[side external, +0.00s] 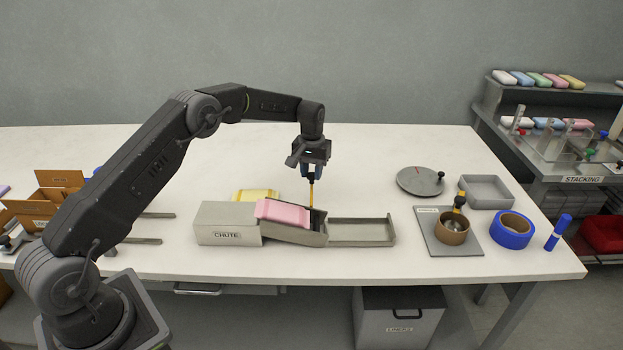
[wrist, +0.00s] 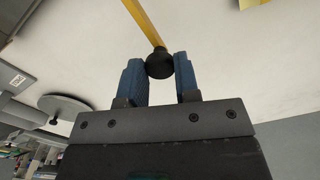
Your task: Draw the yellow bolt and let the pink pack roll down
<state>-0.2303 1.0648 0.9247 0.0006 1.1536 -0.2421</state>
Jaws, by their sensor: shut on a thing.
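The yellow bolt (side external: 311,194) stands upright at the lower end of the chute's sloped part. My gripper (side external: 311,174) is above it, pointing down, with its blue fingers shut on the bolt's black knob. In the wrist view the knob (wrist: 160,63) sits between the two fingertips (wrist: 160,80), and the yellow shaft (wrist: 143,22) runs away from it. The pink pack (side external: 282,214) lies tilted on the slope of the grey chute (side external: 229,222), just left of the bolt. The bolt's lower end is hidden by the chute wall. The pink pack is not seen in the wrist view.
An empty grey tray (side external: 361,232) adjoins the chute's right end. A yellow pack (side external: 256,195) lies behind the chute. To the right are a round grey disc (side external: 420,181), a grey bin (side external: 486,191), a brown ring (side external: 452,230) and blue tape (side external: 512,229). The table behind is clear.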

